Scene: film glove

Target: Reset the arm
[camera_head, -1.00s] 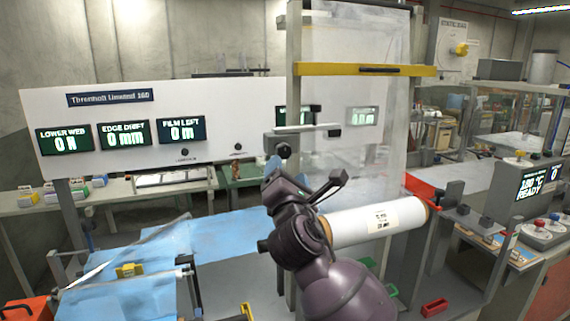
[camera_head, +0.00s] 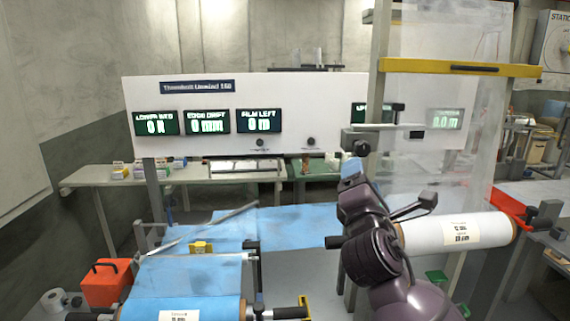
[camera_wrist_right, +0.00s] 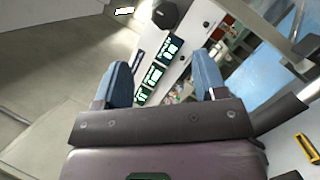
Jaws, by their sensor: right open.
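My right arm is purple and rises from the bottom right of the head view. Its gripper (camera_head: 352,172) has blue fingers and is raised in front of the machine panel. In the right wrist view the two blue fingers of the gripper (camera_wrist_right: 162,80) stand wide apart with nothing between them. My left gripper is not in view.
A white panel (camera_head: 330,95) with green displays stands behind. A white film roll (camera_head: 460,232) lies beside my right arm. A yellow-barred clear guard (camera_head: 455,68) stands at right. Blue film (camera_head: 285,225) covers the bench. An orange box (camera_head: 105,283) is at lower left.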

